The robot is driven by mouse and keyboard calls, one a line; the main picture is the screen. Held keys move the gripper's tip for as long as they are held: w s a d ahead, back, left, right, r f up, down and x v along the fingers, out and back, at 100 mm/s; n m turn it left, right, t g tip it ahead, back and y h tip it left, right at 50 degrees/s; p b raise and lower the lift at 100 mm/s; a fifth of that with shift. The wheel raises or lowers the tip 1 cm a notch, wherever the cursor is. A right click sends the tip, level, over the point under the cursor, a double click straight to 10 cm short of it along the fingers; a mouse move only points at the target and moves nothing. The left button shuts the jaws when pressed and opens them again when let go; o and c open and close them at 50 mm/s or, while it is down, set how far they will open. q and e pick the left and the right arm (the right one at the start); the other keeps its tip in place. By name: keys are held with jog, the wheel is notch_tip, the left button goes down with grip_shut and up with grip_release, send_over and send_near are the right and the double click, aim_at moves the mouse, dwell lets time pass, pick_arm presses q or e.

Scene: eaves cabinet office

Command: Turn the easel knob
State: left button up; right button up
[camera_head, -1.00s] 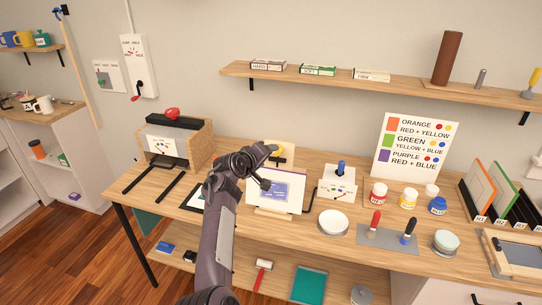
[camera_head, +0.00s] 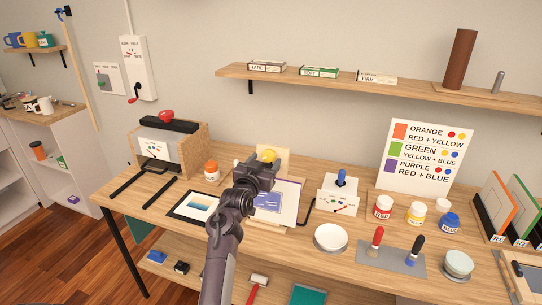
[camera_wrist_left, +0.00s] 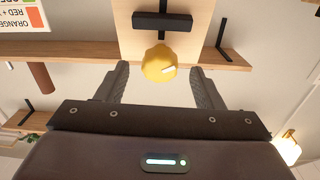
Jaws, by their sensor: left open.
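The yellow easel knob (camera_head: 268,154) sits at the upper front of the pale wooden easel board (camera_head: 284,161), which stands on the workbench. In the left wrist view, the knob (camera_wrist_left: 159,64) has a white pointer mark and shows between my two spread fingers. My left gripper (camera_wrist_left: 158,76) is open, with one finger on each side of the knob; I cannot tell whether either finger touches it. In the head view, my left gripper (camera_head: 263,168) is just in front of the knob and hides part of the easel and its picture card (camera_head: 286,203). My right gripper is not in view.
A white box with a blue knob (camera_head: 340,183) stands right of the easel. A bottle with an orange lid (camera_head: 211,171) and a framed picture (camera_head: 199,206) are to its left. Paint jars (camera_head: 383,207) and a white dish (camera_head: 330,238) lie further right. A shelf (camera_head: 350,78) hangs above.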

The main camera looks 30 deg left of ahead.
aim_at(267, 158)
pick_arm(q)
jog(key=shift+x, duration=1.2)
jog(key=shift+w+a, duration=0.1)
jog(key=shift+w, duration=0.25)
jog(key=shift+c, duration=0.9)
jog(key=c, duration=0.8)
